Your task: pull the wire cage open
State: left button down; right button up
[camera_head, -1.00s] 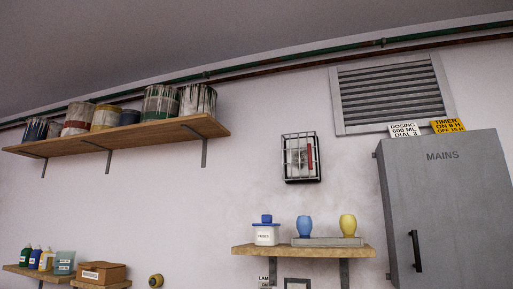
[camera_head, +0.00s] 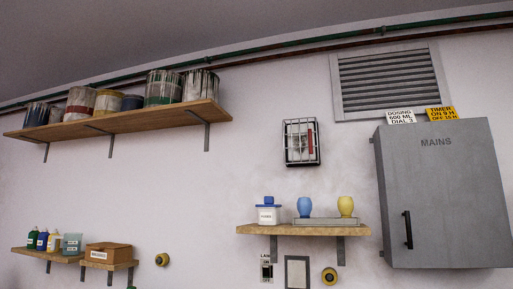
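The wire cage (camera_head: 301,142) is a small dark-framed box with thin bars, fixed to the wall between the paint-tin shelf and the grey cabinet. It looks closed. Behind its bars are a pale plate and a red upright part (camera_head: 311,142). Neither of my grippers shows in the head view.
A grey MAINS cabinet (camera_head: 440,195) with a black handle stands out at right. Below the cage is a wooden shelf (camera_head: 300,230) with a white jar, blue and yellow vessels. Paint tins (camera_head: 163,88) line the upper left shelf. Wall around the cage is bare.

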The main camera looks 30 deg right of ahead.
aim_at(310, 150)
jog(key=u, duration=0.25)
jog(key=i, duration=0.75)
jog(key=z, duration=0.75)
jog(key=i, duration=0.55)
jog(key=z, duration=0.65)
